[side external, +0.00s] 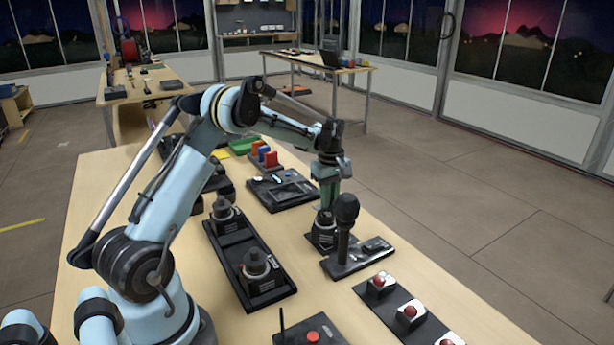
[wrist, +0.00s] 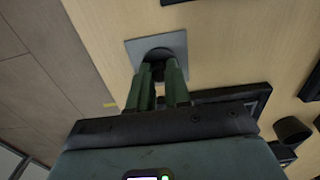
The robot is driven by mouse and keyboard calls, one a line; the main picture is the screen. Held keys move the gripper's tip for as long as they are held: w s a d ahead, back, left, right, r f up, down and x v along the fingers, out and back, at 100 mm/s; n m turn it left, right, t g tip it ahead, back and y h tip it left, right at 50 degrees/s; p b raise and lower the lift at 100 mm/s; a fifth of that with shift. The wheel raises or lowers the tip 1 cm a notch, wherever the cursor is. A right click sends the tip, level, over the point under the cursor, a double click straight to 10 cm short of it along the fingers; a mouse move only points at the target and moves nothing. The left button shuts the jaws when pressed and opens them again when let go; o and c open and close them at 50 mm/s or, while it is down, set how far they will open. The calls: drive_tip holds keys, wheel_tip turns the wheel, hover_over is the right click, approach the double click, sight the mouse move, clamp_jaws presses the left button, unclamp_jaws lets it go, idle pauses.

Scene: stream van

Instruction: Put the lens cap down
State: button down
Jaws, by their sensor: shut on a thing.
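My gripper (side external: 326,203) points down near the right edge of the table, just behind a black microphone. In the wrist view its two green fingers (wrist: 159,78) are closed on a small black part. I take this to be the lens cap (wrist: 158,68), mostly hidden between the fingers. Beyond the fingertips a dark round shape lies over a grey square (wrist: 134,51). In the side view a dark round body (side external: 321,235) is directly under the fingers. I cannot tell whether it is the held thing or something below it, nor whether it touches the table.
The microphone (side external: 347,208) stands upright on a black plate (side external: 365,262), very close to my gripper. A black tray (side external: 246,245) holds two dark knobbed cylinders to the left. Red-topped buttons (side external: 409,312) lie in front. Bare wood lies right of the microphone plate.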

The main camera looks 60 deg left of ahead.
drive_tip(key=shift+f, duration=0.2)
drive_tip(key=c, duration=1.1)
unclamp_jaws()
drive_tip(key=shift+r, duration=0.15)
wheel_tip(320, 180, up, 12)
drive_tip(key=shift+r, duration=0.1)
